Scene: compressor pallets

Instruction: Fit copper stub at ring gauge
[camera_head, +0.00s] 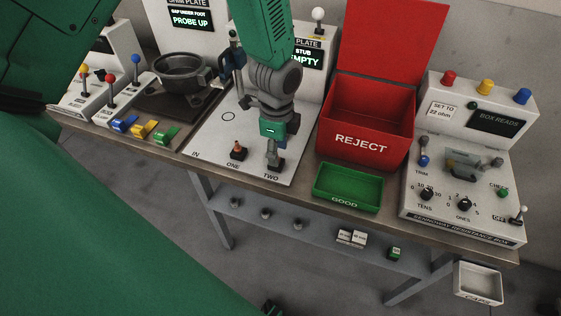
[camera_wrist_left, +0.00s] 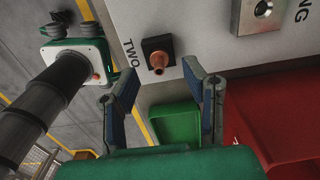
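A copper stub (camera_wrist_left: 158,62) stands on a black base on the white plate, beside the word TWO in the left wrist view. My left gripper (camera_wrist_left: 158,72) is open, with its two fingertips on either side of the stub and no visible contact. In the head view my left gripper (camera_head: 274,155) is over the TWO spot and hides most of that stub. Another copper stub (camera_head: 238,149) stands at ONE. A steel block with a hole, likely the ring gauge (camera_wrist_left: 263,9), shows at the wrist view's top edge. My right gripper is not seen.
A red REJECT box (camera_head: 362,142) and a green GOOD tray (camera_head: 347,187) stand right of the plate. A display (camera_head: 307,60) reads STUB and EMPTY. A resistance box (camera_head: 462,190) stands at the far right. A dark pot (camera_head: 180,72) stands to the left.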

